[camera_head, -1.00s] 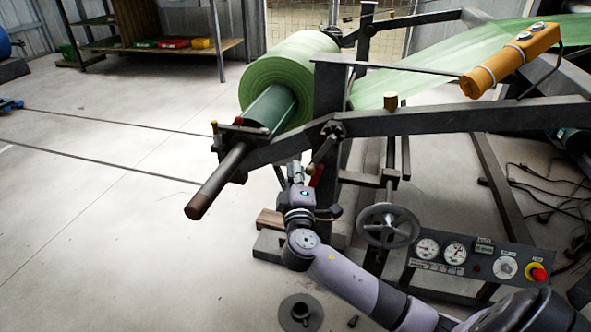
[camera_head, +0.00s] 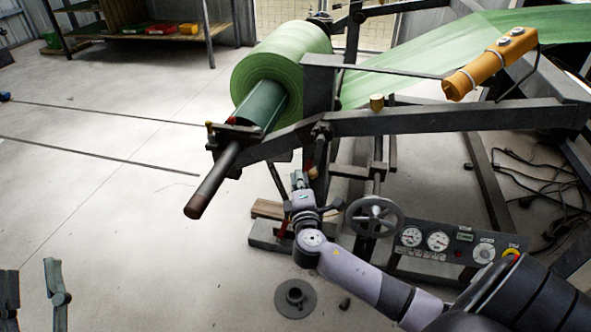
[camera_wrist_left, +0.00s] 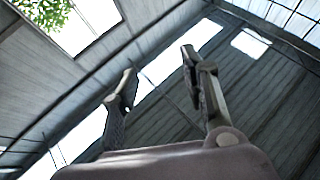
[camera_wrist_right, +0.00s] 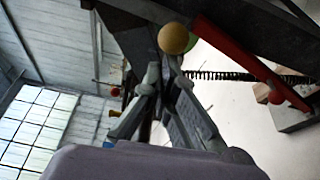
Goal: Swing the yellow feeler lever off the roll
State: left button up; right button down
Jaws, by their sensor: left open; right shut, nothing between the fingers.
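The green roll (camera_head: 275,72) sits on a dark shaft in the frame. A yellow ball knob (camera_head: 313,172), likely the end of the feeler lever, hangs below the frame arm near the roll's near end; most of its lever is hard to make out. In the right wrist view the yellow knob (camera_wrist_right: 173,38) is large, just beyond my right fingertips. My right gripper (camera_head: 299,179) is shut and empty, close beside the knob; I cannot tell whether they touch. My left gripper (camera_head: 35,278) is open and empty at the lower left, far from the roll; its wrist view shows only roof.
A red lever (camera_wrist_right: 240,58) with a red ball end runs close by the right gripper. A handwheel (camera_head: 375,217) and a gauge panel (camera_head: 455,246) stand to the right. An orange control box (camera_head: 490,63) hangs above. The floor at left is mostly clear.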

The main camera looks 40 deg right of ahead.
pick_arm(q)
notch_tip(320, 180, down, 13)
jog(key=w+a+g+y+p, duration=0.1)
jog(key=a+g+y+p, duration=0.15)
jog(key=g, duration=0.55)
jog(key=s+a+f+g+y+p, duration=0.2)
jog(key=s+f+g, duration=0.4)
jog(key=f, duration=0.3)
jog(key=shift+s+n+g, duration=0.3)
jog(key=shift+s+n, duration=0.1)
pick_arm(e)
jog(key=shift+s+d+f+n+g, duration=0.25)
jog(key=shift+s+d+n, duration=0.25)
jog(key=shift+n, duration=0.2)
jog(key=shift+s+d+f+n+g, duration=0.15)
jog(key=shift+s+d+n+g, duration=0.1)
jog(key=shift+s+d+n, duration=0.35)
jog(key=shift+w+a, duration=0.15)
jog(key=shift+a, duration=0.05)
pick_arm(q)
jog(key=shift+w+a, duration=0.1)
